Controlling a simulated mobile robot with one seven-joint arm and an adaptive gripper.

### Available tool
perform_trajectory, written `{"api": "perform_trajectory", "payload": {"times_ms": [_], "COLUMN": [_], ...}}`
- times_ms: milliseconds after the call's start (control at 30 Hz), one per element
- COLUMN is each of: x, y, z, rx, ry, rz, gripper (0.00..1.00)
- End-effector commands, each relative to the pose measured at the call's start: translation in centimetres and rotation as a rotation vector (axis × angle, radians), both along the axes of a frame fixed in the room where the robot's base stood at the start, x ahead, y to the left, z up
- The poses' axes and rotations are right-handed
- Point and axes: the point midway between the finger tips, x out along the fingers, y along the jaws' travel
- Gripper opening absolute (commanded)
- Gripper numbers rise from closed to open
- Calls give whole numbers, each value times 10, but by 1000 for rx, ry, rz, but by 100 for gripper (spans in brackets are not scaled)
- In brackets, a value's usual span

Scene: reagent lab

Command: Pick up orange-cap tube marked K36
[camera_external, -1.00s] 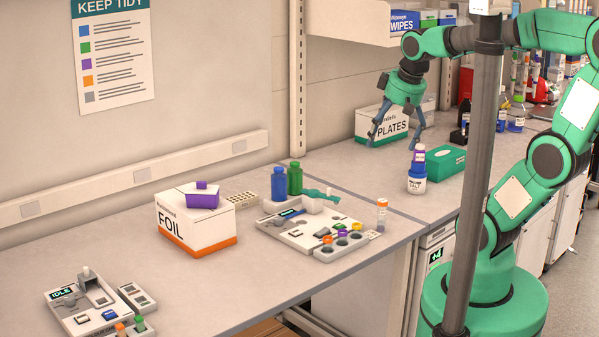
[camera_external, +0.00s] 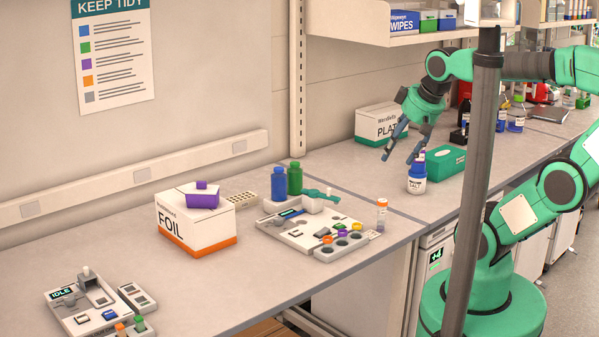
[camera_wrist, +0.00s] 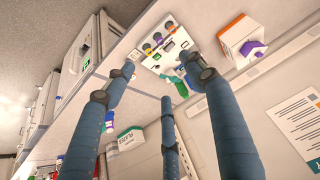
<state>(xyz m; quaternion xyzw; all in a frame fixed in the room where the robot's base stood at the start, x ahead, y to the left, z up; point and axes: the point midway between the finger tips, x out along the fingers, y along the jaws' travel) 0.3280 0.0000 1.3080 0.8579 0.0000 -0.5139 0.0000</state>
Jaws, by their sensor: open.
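Another orange-cap tube (camera_external: 120,329) shows at the lower left beside a green-cap one. The markings are too small to read on either, so I cannot tell which is K36. My gripper (camera_external: 398,160) is open and empty, in the air above the bench, up and to the right of the first tube and apart from it. In the wrist view, its spread fingers (camera_wrist: 165,78) point toward the white station and its coloured caps.
The white station (camera_external: 283,236) holds several coloured caps. Blue (camera_external: 279,184) and green (camera_external: 295,178) bottles stand behind it. A salt jar (camera_external: 416,180), a teal box (camera_external: 446,161) and a plates box (camera_external: 370,123) stand near my gripper. A foil box (camera_external: 185,235) is left. A grey post partly hides my arm.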

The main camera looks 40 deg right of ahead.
Motion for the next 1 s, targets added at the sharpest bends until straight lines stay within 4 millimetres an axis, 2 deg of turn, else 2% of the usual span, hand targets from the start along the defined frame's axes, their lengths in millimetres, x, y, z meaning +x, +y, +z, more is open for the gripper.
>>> {"api": "perform_trajectory", "payload": {"times_ms": [367,567,767,1000], "x": [1,15,48,99], "y": [-1,-7,-23,-56], "z": [0,-1,-6,-26], "rx": [-1,-12,-35,-61], "ry": [2,29,88,183], "rz": [0,3,12,33], "gripper": [45,45,45,45]}}
